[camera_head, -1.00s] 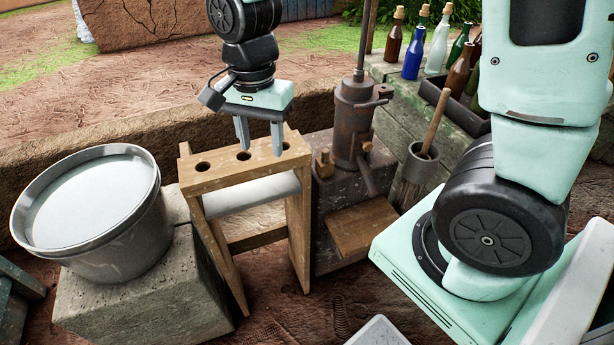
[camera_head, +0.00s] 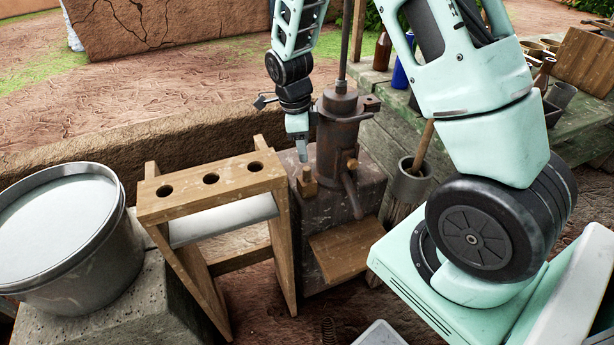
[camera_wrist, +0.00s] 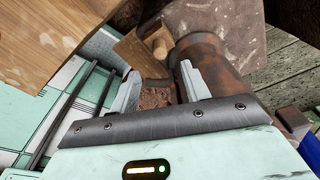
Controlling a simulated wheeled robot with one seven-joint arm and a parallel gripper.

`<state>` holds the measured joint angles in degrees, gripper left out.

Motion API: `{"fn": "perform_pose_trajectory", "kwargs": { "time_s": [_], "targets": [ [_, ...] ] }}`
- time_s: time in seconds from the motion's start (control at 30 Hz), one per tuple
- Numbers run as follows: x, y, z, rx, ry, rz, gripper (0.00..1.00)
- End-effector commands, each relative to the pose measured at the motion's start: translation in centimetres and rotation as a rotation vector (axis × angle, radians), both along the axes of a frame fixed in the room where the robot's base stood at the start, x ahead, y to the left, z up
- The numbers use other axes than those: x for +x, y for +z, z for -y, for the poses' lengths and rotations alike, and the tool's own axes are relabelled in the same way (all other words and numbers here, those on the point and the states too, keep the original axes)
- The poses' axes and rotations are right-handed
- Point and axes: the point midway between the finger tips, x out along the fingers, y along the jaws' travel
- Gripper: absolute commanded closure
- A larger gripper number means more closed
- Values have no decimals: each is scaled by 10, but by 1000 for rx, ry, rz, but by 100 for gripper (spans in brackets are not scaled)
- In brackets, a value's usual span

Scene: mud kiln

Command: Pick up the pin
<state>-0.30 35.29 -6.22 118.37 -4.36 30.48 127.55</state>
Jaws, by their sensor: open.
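The likely pin is a small wooden peg piece (camera_head: 307,184) standing on the stone block beside the rusty press. My gripper (camera_head: 302,153) points down just above and behind it, left of the press cylinder. In the wrist view, my gripper's two fingers (camera_wrist: 160,88) are apart, with a rough brown surface between them. A wooden peg with a rounded end (camera_wrist: 158,45) shows beyond the fingertips; I cannot tell for certain that it is the same piece. No object is visibly held.
The rusty press (camera_head: 338,140) stands right beside my gripper. A wooden rack with three holes (camera_head: 235,178) is to the left, and a large bucket (camera_head: 110,225) further left. A brush in a grey cup (camera_head: 411,184) and a bench with bottles are to the right.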

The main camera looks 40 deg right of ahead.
Motion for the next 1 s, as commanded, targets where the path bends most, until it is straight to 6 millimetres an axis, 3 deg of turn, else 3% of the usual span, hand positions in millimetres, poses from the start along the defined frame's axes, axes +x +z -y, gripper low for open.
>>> {"fn": "perform_pose_trajectory", "kwargs": {
  "time_s": [0.1,0.37,0.63,0.97,1.0],
  "targets": [
    [-2,-20,2,0,0,-2,53],
    [-3,-39,4,1,1,-2,53],
    [-6,-76,8,1,2,-2,53],
    [-6,-85,8,0,2,1,53],
    [-6,-85,8,0,2,1,59]
  ]
}}
